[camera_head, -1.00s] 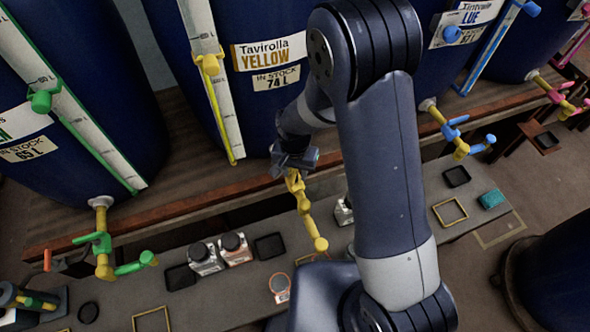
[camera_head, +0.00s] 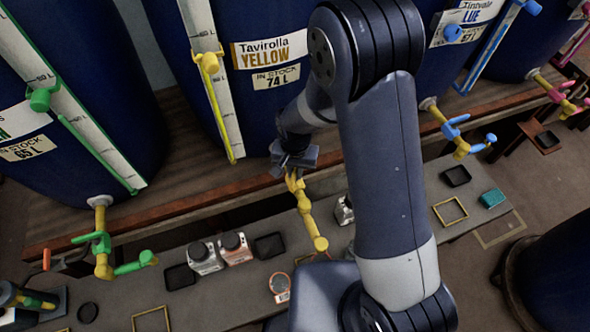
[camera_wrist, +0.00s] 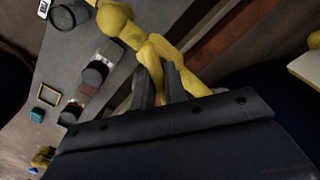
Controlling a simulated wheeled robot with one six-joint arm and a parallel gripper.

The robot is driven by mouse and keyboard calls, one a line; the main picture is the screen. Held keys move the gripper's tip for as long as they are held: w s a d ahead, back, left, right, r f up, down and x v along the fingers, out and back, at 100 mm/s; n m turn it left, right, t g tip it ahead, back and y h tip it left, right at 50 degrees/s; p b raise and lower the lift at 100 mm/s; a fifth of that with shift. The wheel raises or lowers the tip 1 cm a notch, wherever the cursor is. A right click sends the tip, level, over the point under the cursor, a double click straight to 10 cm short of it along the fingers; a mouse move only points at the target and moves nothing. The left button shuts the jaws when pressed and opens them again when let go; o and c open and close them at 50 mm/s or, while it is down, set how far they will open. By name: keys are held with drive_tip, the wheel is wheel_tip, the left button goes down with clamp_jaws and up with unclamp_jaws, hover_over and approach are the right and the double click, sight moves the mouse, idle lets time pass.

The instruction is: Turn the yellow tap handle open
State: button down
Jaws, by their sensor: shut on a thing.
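The yellow tap (camera_head: 306,213) sticks out below the vat (camera_head: 275,55) labelled Tavirolla YELLOW, over the grey bench. My gripper (camera_head: 293,172) is at the top of this tap in the head view, partly hidden by my own arm. In the wrist view the yellow tap (camera_wrist: 117,22) runs from the upper left down to my gripper (camera_wrist: 165,88). A yellow piece of the tap lies between the fingers, which are shut on it. The exact grip on the handle is partly hidden by the gripper body.
A green-handled tap (camera_head: 102,243) is at the left, a blue-handled tap (camera_head: 455,136) at the right. A round container (camera_head: 279,283) sits in front.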

sight(295, 170)
drive_tip(key=n+b, duration=0.1)
drive_tip(key=n, duration=0.1)
drive_tip(key=shift+f+n+b, duration=0.15)
drive_tip(key=shift+n+b, duration=0.15)
drive_tip(key=shift+b, duration=0.05)
drive_tip(key=shift+n+b, duration=0.75)
drive_tip(key=shift+n, duration=1.05)
drive_tip(key=c, duration=1.4)
unclamp_jaws()
drive_tip(key=shift+c, duration=0.2)
drive_tip(key=shift+r, duration=0.25)
wheel_tip(295, 170, up, 11)
drive_tip(key=shift+f, duration=0.2)
drive_tip(key=shift+f, duration=0.1)
wheel_tip(295, 170, down, 11)
drive_tip(key=shift+r, duration=0.2)
